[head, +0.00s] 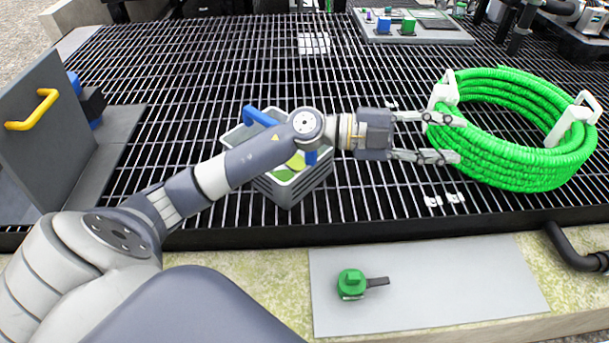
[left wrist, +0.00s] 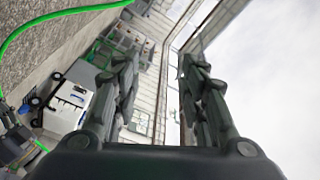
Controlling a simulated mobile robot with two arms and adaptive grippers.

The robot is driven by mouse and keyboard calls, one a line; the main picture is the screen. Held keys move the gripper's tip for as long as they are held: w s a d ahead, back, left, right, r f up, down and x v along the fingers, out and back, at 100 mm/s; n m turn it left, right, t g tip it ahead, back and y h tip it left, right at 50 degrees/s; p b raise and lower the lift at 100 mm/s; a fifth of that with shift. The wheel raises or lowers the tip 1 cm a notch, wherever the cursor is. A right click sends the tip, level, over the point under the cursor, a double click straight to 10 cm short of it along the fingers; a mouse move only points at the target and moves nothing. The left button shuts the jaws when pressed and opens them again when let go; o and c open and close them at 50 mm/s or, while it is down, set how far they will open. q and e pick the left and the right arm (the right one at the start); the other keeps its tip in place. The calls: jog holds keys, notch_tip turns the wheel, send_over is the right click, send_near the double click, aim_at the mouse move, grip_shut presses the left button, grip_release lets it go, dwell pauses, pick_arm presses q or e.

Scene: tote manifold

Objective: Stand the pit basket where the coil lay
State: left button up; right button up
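The pit basket appears to be the grey crate-like basket (head: 291,191) with a blue handle (head: 258,116), on the grating in the middle of the head view. Green pieces show inside it, and my left arm hides part of it. The bright green coil (head: 510,175) with white clips is at the right, over the grating. My left gripper (head: 461,140) points right, with its fingers overlapping the coil's left side in the picture. In the left wrist view its fingers (left wrist: 155,75) are spread with nothing between them. My right gripper is not in view.
A dark upright panel (head: 45,130) with a yellow handle stands at the left. A green valve knob (head: 351,282) sits on a grey plate (head: 430,290) in front of the grating. A tray (head: 415,30) with small blue and green blocks is at the back. Open grating (head: 190,60) lies behind the basket.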

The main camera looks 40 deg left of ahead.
pick_arm(q)
jog(key=a+n+t+y, duration=0.6)
jog(key=n+t+y, duration=0.2)
jog(key=n+t, duration=0.45)
jog(key=s+a+f+n+g+y, duration=0.25)
jog(key=f+n+y, duration=0.2)
jog(key=f, duration=0.25)
jog(key=s+a+f+n+g+y, duration=0.1)
jog(key=a+f+n+g+y, duration=0.3)
jog(key=f, duration=0.3)
jog(key=s+d+f+g, duration=0.1)
jog(key=s+f+g, duration=0.3)
jog(key=s+f, duration=0.4)
jog(key=s+f+n+g, duration=0.1)
jog(key=s+f+g, duration=0.4)
jog(key=s, duration=0.8)
notch_tip(320, 180, down, 3)
jog(key=shift+s+d+r+n+h, duration=0.2)
jog(key=shift+d+n+h, duration=0.1)
jog(key=shift+d+h, duration=0.1)
